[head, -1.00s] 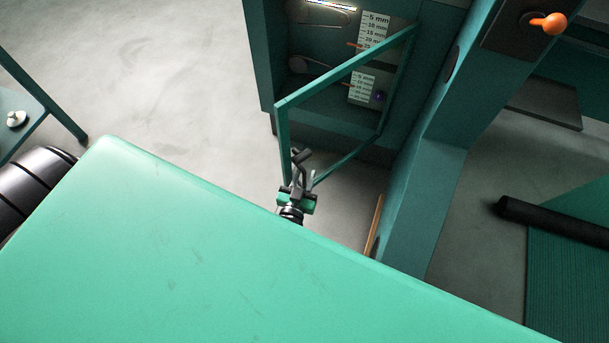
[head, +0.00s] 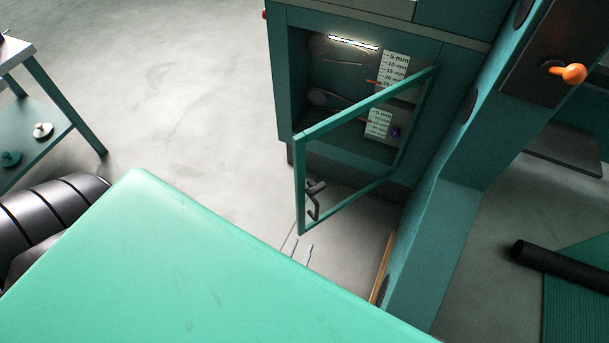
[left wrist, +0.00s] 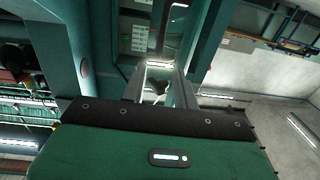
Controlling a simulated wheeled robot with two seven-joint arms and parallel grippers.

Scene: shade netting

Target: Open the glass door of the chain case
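The chain case (head: 345,95) stands at the upper middle of the head view. Its glass door (head: 300,185), a green frame hinged on the right, stands swung well out from the case. A dark bent handle (head: 315,200) is on the door's free edge. My left gripper (head: 299,250) shows only its two pale fingertips, just below the door's lower corner. They are apart, empty and clear of the handle. In the left wrist view the two fingers (left wrist: 160,88) are spread, with a dark piece, seemingly the handle, beyond the gap. My right gripper is out of view.
Inside the case are chains and white size labels (head: 394,68). A green column (head: 440,205) with an orange-knobbed lever (head: 573,73) stands right of the door. A small table (head: 55,130) is at the left. Grey floor left of the case is clear.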

